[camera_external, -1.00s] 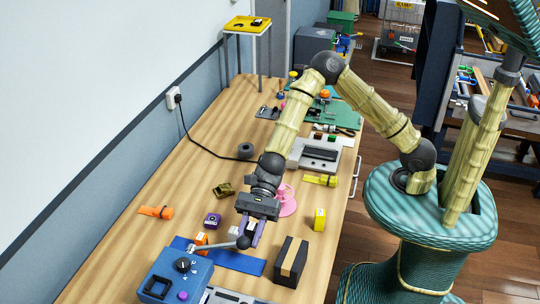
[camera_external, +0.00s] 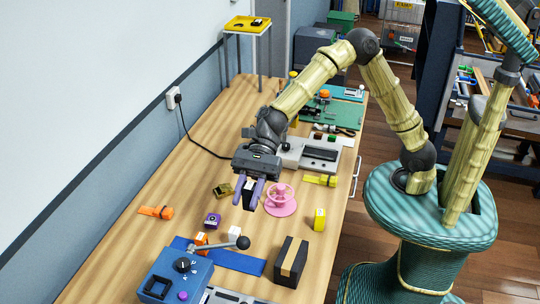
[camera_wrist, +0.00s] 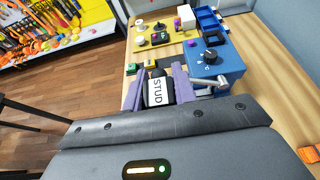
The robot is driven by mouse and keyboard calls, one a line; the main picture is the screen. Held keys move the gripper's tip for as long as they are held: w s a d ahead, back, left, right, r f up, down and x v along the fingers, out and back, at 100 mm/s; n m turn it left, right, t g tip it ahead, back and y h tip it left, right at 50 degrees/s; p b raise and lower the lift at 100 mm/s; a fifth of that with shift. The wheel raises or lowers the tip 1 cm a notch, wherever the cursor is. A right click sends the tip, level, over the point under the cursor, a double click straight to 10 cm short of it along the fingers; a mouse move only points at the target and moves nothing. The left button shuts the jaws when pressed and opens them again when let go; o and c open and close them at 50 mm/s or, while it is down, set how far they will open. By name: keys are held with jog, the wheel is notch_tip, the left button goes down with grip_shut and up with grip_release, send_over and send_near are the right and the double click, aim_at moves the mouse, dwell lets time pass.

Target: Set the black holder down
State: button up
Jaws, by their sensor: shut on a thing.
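The black holder (camera_wrist: 160,91) has a white label reading STUD and sits between my purple fingers in the wrist view. My gripper (camera_wrist: 156,90) is shut on it. In the external view, my gripper (camera_external: 248,203) points down over the middle of the workbench (camera_external: 130,245), with the dark holder (camera_external: 249,192) partly hidden between the fingers. The holder is left of the pink wheel stand (camera_external: 281,200). I cannot tell whether its underside touches the bench.
An olive-and-dark item (camera_external: 223,190) lies just left of the gripper, and a purple block (camera_external: 212,221) in front. A blue box with a knob (camera_external: 175,275), a lever with a black ball (camera_external: 242,243) and a black box (camera_external: 291,262) fill the near end. Bench at left is mostly clear.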

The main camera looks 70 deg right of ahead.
aim_at(249, 195)
jog(key=shift+w+d+r+m+t, duration=0.1)
jog(key=shift+w+r+m+t, duration=0.1)
jog(key=shift+r, duration=0.3)
jog(key=shift+w+r+m+t, duration=0.1)
jog(key=shift+r+m+t, duration=0.1)
jog(key=shift+r, duration=0.3)
jog(key=shift+d+f+m+t+p, duration=0.25)
jog(key=shift+f+m+t+p, duration=0.15)
jog(key=shift+f, duration=0.45)
jog(key=shift+d+f+m+t+p, duration=0.25)
jog(key=shift+f+t, duration=0.25)
jog(key=shift+f, duration=0.3)
jog(key=shift+d+f+m+t, duration=0.25)
jog(key=shift+f+m+t, duration=0.15)
jog(key=shift+m+t, duration=0.1)
jog(key=shift+d+f+m+t+h+p, duration=0.2)
jog(key=shift+d+m+t+h+p, duration=0.15)
jog(key=shift+d+t, duration=0.1)
jog(key=d+r+m+t+h+p, duration=0.25)
jog(key=d+r+m+t, duration=0.35)
jog(key=d, duration=0.4)
notch_tip(249, 195, down, 18)
jog(key=shift+r+n+g+h+b, duration=0.2)
jog(key=shift+n+g+h+b, duration=0.15)
jog(key=shift+n+g, duration=0.1)
jog(key=shift+f, duration=3.15)
